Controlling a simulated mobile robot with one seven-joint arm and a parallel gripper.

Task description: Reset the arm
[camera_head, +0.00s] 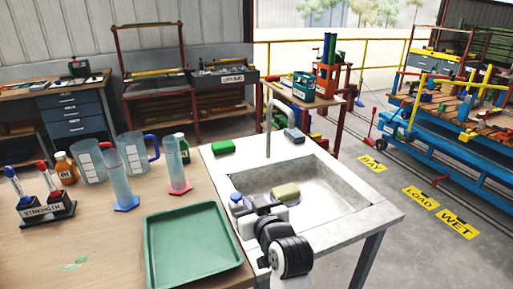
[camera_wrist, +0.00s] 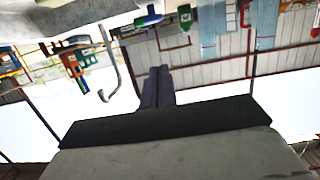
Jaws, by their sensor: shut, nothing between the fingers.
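My gripper (camera_head: 250,204) is over the left edge of the sink (camera_head: 318,190) in the head view, with my arm reaching in from the bottom. In the wrist view its dark fingers (camera_wrist: 158,84) are together and empty. The tap (camera_head: 268,125) stands behind the basin and also shows in the wrist view (camera_wrist: 115,75), where the scene appears upside down. I cannot tell whether the gripper touches the sink.
A green tray (camera_head: 193,248) lies on the wooden bench left of the sink. Tall cylinders (camera_head: 118,178), beakers (camera_head: 88,162) and a labelled stand (camera_head: 45,205) are behind and left of it.

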